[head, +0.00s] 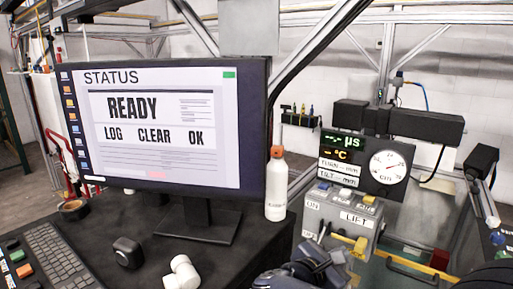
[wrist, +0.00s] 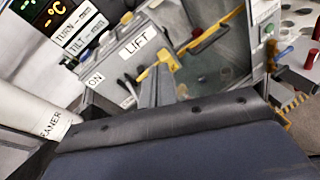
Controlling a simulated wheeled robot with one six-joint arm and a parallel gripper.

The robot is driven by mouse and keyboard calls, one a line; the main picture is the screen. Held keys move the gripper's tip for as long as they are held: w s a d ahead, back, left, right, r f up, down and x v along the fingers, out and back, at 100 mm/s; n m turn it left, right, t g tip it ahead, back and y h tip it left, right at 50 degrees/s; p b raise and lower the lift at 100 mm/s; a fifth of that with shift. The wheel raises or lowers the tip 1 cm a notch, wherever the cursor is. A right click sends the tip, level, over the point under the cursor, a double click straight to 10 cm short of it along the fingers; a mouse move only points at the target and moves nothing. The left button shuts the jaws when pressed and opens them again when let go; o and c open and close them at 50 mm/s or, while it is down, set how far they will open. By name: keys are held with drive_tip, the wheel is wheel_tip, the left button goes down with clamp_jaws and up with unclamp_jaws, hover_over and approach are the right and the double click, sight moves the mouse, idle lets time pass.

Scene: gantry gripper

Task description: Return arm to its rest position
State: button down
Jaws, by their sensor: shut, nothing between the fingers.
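My gripper (head: 322,258) is at the bottom of the head view, right of the centre, in front of the grey control box (head: 340,215) marked ON and LIFT. Its dark body also fills the lower part of the wrist view, where its grey fingers (wrist: 155,88) point at the box. The fingers are together with nothing held. In the wrist view the box (wrist: 115,75) and a yellow lever (wrist: 165,58) lie just beyond the fingertips; I cannot tell whether they touch. The rest of my arm is mostly out of view.
A monitor (head: 160,125) reading READY stands on the dark desk at left. A white bottle (head: 276,185) stands between monitor and box. A gauge panel (head: 388,166) is behind the box. A keyboard (head: 55,260) and white cylinders (head: 182,273) lie in front.

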drive_tip(key=s+d+m, duration=0.1)
drive_tip(key=s+d+m+g, duration=0.2)
drive_tip(key=shift+s+f+p, duration=0.3)
drive_tip(key=shift+s+f, duration=0.05)
